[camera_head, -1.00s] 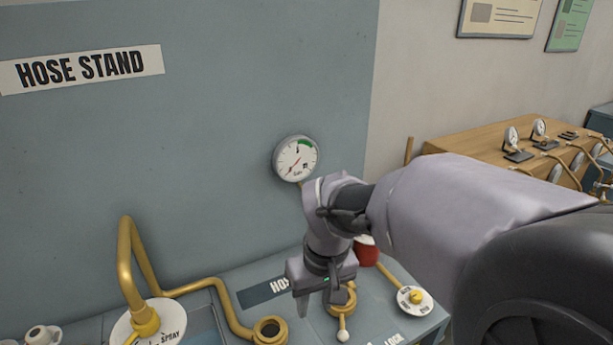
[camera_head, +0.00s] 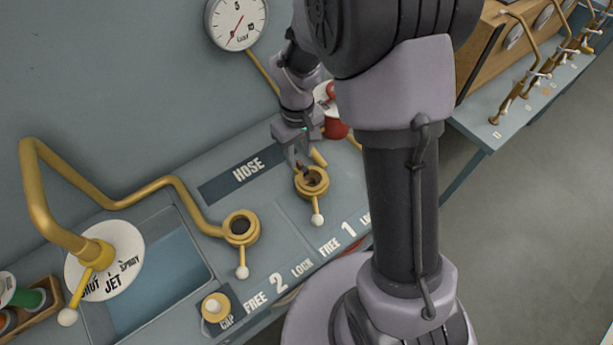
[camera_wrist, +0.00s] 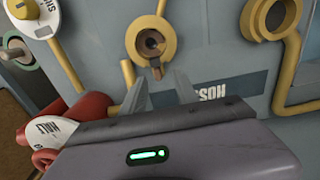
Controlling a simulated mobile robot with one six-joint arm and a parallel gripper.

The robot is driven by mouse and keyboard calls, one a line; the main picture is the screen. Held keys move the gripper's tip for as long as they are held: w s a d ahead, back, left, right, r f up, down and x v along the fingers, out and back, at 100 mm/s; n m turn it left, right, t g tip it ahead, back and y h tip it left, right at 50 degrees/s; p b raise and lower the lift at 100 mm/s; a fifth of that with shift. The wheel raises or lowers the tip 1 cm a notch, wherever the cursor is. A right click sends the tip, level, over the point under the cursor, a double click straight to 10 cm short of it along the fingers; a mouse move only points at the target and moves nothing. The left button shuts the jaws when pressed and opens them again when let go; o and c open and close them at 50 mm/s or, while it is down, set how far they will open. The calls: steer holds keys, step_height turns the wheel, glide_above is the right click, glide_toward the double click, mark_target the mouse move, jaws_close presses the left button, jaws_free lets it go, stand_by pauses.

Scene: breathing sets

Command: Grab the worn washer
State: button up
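A brass coupling marked 1 (camera_head: 312,184) on the hose stand has an open, dark mouth. The wrist view shows the same coupling (camera_wrist: 167,26) at the upper middle, with a small brownish ring (camera_wrist: 151,43) inside its mouth. This may be the worn washer, but it is too small to be sure. My gripper (camera_head: 299,162) is just behind and above this coupling in the head view.
A second brass coupling (camera_head: 241,226) with a curved pipe stands to the left. A red part (camera_head: 335,129) sits close behind my gripper, partly hidden. A pressure gauge (camera_head: 236,23) is on the wall panel. A cap (camera_head: 215,307) and a spray dial (camera_head: 128,262) are nearer the front left.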

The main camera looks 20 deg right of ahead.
mark_target(300, 162)
steer(key=f, duration=0.1)
steer(key=f+b, duration=0.1)
steer(key=f, duration=0.2)
steer(key=shift+w+d+f+b, duration=0.2)
steer(key=shift+w+b, duration=0.05)
steer(key=shift+b, duration=0.05)
steer(key=shift+r, duration=0.15)
steer(key=shift+c, duration=0.7)
jaws_close()
